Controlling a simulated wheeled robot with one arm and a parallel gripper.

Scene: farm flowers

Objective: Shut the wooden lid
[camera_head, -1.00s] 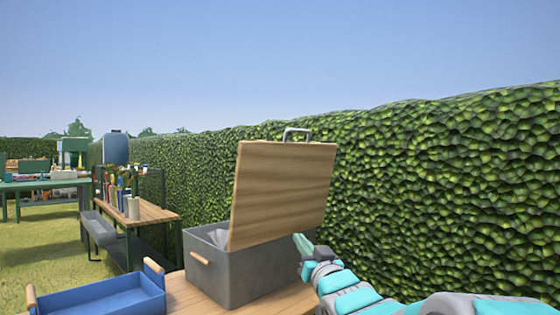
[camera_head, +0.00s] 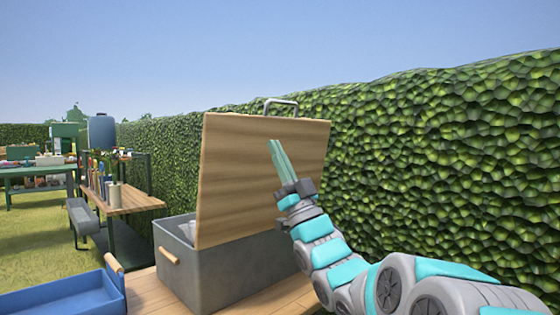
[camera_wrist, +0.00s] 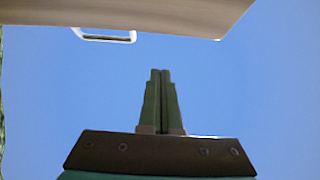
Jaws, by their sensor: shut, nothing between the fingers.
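The wooden lid (camera_head: 235,175) stands open and upright on the grey box (camera_head: 225,270), with a metal handle (camera_head: 281,103) on its top edge. In the wrist view the lid (camera_wrist: 130,12) crosses the top of the picture, with its handle (camera_wrist: 104,36) below its edge. My gripper (camera_head: 275,143) points up in front of the lid's right part in the head view. It also shows in the wrist view (camera_wrist: 160,72), shut and empty against the sky. I cannot tell whether it touches the lid; the wrist view shows a gap.
The box stands on a wooden table (camera_head: 148,293). A blue tray (camera_head: 70,297) is at the lower left. Behind it is a wooden-topped bench (camera_head: 135,200) with a pot (camera_head: 115,195). A hedge (camera_head: 450,160) runs along the right.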

